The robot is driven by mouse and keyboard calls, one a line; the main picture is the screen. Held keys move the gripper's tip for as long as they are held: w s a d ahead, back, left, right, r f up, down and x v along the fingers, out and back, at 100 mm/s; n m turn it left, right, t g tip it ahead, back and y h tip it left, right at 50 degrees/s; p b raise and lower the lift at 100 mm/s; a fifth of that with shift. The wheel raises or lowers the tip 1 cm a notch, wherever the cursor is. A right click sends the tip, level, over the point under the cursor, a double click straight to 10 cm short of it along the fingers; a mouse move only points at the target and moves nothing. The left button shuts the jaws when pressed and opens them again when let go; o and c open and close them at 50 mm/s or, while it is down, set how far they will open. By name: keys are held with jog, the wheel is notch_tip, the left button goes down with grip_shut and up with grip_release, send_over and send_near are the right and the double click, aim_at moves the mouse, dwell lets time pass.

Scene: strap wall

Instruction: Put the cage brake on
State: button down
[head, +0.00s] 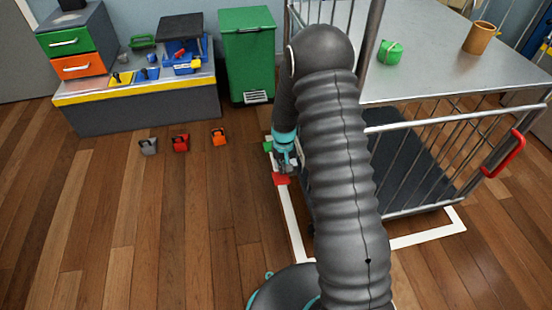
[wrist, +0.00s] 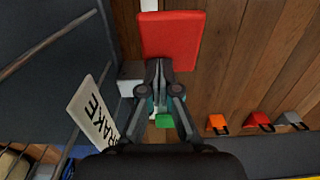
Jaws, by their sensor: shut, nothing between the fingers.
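The roll cage (head: 455,119) stands at the right on the floor. At its left corner are a red pedal (head: 281,179) and a smaller green pedal (head: 268,146). The wrist view shows the red pedal (wrist: 172,40) beyond my fingertips and the green pedal (wrist: 165,121) beside the fingers. A white sign reading BRAKE (wrist: 93,113) is on the cage. My gripper (head: 287,168) is shut and empty, down by the pedals. In the wrist view its fingertips (wrist: 158,70) overlap the near edge of the red pedal; I cannot tell whether they touch it.
Grey, red and orange padlock-like blocks (head: 181,143) lie on the floor to the left. A green bin (head: 247,50) and a low workbench (head: 140,103) stand behind. A metal table (head: 430,75) is at the right. A white line (head: 291,220) edges the cage's spot.

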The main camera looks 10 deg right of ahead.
jog(key=shift+r+p, duration=1.65)
jog(key=shift+r, duration=1.6)
jog(key=shift+g, duration=0.7)
jog(key=s, duration=0.4)
jog(key=shift+s+f, duration=0.15)
jog(key=shift+f, duration=0.25)
jog(key=s+r+t, duration=0.3)
jog(key=s+r, duration=1)
jog(key=r, duration=0.4)
jog(key=s+r+t, duration=0.4)
jog(key=s+r, duration=0.9)
jog(key=r, duration=0.5)
jog(key=shift+r, duration=0.25)
jog(key=shift+s+a, duration=0.1)
jog(key=shift+a, duration=0.05)
